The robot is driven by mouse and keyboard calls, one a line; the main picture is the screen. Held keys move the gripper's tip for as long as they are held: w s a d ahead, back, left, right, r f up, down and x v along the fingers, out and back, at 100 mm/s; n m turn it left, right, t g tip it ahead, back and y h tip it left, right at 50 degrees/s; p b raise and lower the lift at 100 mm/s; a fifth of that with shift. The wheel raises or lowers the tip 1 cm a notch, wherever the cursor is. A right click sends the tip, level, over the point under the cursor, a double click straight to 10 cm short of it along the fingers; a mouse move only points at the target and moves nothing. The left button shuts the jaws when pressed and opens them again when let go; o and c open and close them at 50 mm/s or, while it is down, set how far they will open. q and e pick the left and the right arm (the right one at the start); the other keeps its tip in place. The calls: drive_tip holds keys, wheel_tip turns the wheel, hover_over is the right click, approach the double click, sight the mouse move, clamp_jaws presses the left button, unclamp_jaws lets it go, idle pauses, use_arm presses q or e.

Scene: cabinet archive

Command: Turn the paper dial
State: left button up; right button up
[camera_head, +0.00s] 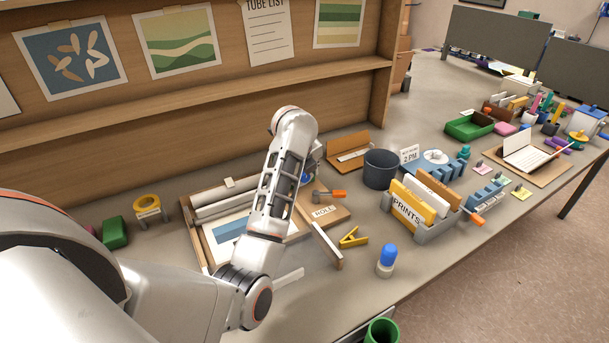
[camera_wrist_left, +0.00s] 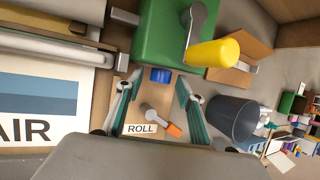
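A dial-like lever with an orange tip (camera_head: 334,194) sits on a wooden block labelled ROLL (camera_head: 322,211). In the left wrist view its orange end (camera_wrist_left: 173,130) points down to the right, near the ROLL label (camera_wrist_left: 141,129). A small blue piece (camera_wrist_left: 160,75) shows just above it. My left gripper (camera_wrist_left: 158,88) is open and empty, its two fingers spread on either side of the block. In the head view my forearm hides most of the gripper. A green box with a grey crank and yellow handle (camera_wrist_left: 214,53) stands beyond the fingers. My right gripper is not in view.
A wooden tray (camera_head: 204,252) with rolls and a print lies left of the block. A dark bin (camera_head: 381,168), a PRINTS file rack (camera_head: 427,232), a yellow clip (camera_head: 353,238) and a blue-capped bottle (camera_head: 387,258) stand to the right. The front counter is partly clear.

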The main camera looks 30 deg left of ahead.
use_arm(q)
drive_tip(key=shift+r, duration=0.1)
wheel_tip(320, 180, up, 10)
idle(0.6)
